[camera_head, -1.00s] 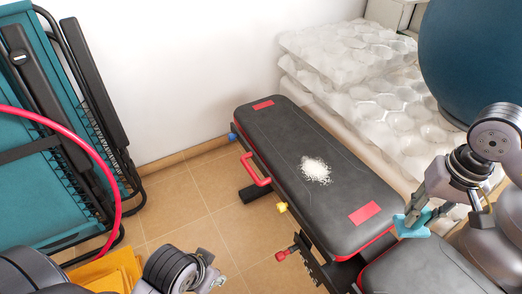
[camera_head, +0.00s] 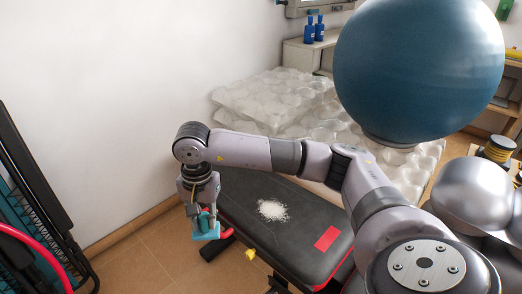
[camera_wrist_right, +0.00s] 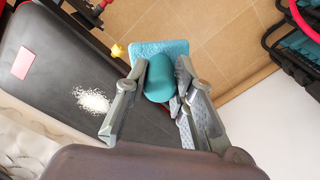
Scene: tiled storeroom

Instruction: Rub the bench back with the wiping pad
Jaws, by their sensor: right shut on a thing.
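The black bench back (camera_head: 300,241) is a long pad with a small heap of white powder (camera_head: 272,210) near its middle and a red patch at the near end. My right gripper (camera_head: 204,214) is shut on the wiping pad (camera_head: 206,232), a light blue pad with a teal knob, at the left side of the bench back. In the right wrist view, the pad (camera_wrist_right: 146,48) shows against the floor tiles, outside the bench edge, and the powder (camera_wrist_right: 92,100) lies to its left. I cannot tell the pad's height. My left gripper is out of view.
A large blue ball (camera_head: 420,70) and stacked translucent bubbled sheets (camera_head: 275,97) stand beyond the bench. A red handle and a yellow knob (camera_head: 250,254) stick out from the bench's left side. Dark folded frames (camera_head: 30,200) stand at the left.

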